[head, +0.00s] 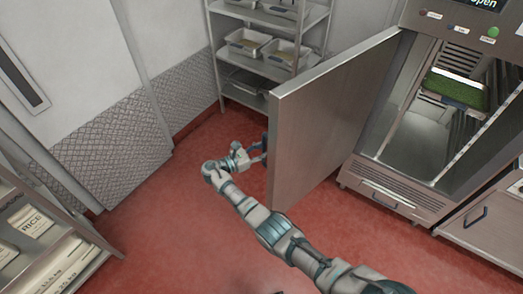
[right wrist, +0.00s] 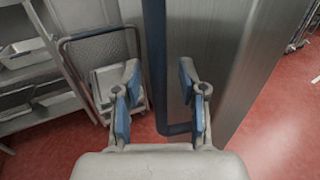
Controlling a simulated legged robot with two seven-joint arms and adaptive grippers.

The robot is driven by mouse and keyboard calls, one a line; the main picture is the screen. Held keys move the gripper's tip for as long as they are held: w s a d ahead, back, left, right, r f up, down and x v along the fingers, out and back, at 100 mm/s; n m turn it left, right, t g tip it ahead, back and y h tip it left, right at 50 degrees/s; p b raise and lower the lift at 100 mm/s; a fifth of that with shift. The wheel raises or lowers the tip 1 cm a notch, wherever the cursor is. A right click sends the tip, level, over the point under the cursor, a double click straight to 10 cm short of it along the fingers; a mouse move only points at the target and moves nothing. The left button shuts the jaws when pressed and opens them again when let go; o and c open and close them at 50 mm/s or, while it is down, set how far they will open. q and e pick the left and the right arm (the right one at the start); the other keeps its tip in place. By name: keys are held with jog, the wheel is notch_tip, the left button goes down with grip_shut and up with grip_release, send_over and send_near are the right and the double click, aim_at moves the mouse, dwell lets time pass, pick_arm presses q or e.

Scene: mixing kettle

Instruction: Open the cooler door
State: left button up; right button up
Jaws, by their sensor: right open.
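The cooler (head: 385,185) stands at the right, and its grey metal door (head: 330,110) is swung wide open toward me. The cooler's inside shows, with a tray of green stuff (head: 460,90) on a rack. My right gripper (head: 261,150) is at the door's outer face, near its free edge. In the right wrist view the blue door handle (right wrist: 154,50) runs upright between the open fingers of my right gripper (right wrist: 158,80). The fingers are apart, not closed on the handle. The door (right wrist: 215,60) fills the right of that view. My left gripper is not in view.
A metal shelf (head: 225,85) with pans stands behind the door. A rack with rice bags (head: 30,222) is at the left. A cart (right wrist: 100,60) shows in the right wrist view. The red floor (head: 170,240) left of the door is clear.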

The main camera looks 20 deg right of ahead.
jog(key=s+a, duration=0.1)
jog(key=a, duration=0.6)
jog(key=shift+a, duration=0.2)
jog(key=shift+s+d, duration=0.1)
jog(key=shift+s, duration=0.05)
